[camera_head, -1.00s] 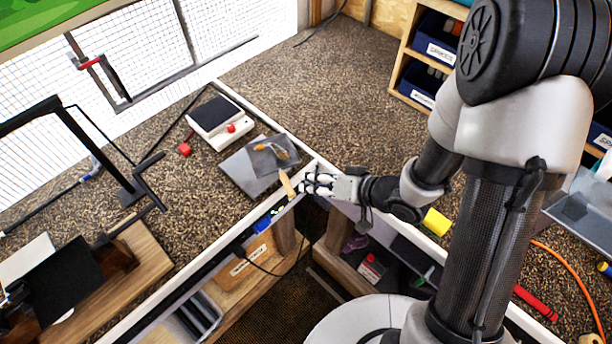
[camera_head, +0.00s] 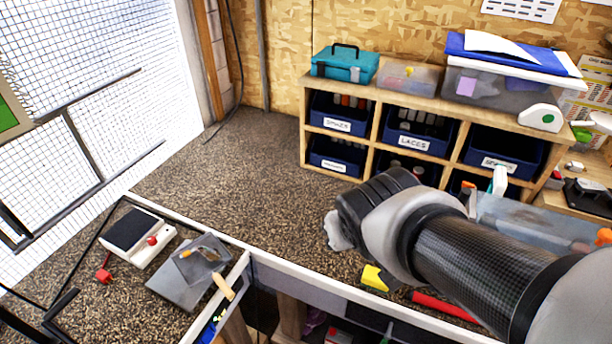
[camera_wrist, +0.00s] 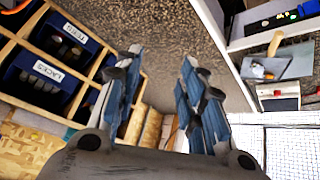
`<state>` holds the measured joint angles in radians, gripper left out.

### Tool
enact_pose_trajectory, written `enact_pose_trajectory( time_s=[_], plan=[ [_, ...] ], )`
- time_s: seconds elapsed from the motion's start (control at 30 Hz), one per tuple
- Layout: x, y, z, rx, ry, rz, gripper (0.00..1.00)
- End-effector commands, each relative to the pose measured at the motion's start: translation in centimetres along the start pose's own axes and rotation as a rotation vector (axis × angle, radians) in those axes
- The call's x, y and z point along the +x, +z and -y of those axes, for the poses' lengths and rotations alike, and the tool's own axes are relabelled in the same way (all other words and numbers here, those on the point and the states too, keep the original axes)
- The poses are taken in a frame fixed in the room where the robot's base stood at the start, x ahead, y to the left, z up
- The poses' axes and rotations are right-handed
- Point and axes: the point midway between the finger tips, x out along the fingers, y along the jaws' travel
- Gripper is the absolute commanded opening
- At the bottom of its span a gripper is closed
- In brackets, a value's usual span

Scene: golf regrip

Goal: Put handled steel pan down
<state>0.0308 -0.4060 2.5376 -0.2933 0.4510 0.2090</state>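The handled steel pan (camera_head: 192,268) is a flat grey square pan with a pale wooden handle and small orange bits on it. It rests on a grey flat slab on the left bench, its handle pointing to the bench's front edge.
A wooden cubby shelf (camera_head: 377,122) with blue bins stands at the back. A yellow item (camera_head: 374,278) lies near my arm. The brown bench top (camera_head: 240,165) between is clear.

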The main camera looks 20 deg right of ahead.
Motion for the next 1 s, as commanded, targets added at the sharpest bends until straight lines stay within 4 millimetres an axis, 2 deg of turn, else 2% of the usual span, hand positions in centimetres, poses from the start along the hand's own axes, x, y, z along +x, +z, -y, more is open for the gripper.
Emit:
enact_pose_trajectory(
  time_s=[0.03, 0.13, 0.23, 0.37, 0.73, 1.0],
  plan=[
    [-2.2, 1.2, 0.1, 0.014, -0.01, 0.018, 0.37],
    [-5.3, 4.0, 1.0, 0.028, -0.052, 0.08, 0.37],
    [-7.5, 6.2, 2.1, 0.026, -0.1, 0.124, 0.37],
    [-8.9, 7.7, 2.9, 0.021, -0.138, 0.155, 0.37],
    [-8.7, 8.2, 3.1, 0.019, -0.144, 0.163, 0.37],
    [-5.1, 10.5, 3.7, 0.02, -0.143, 0.163, 0.37]
  ],
)
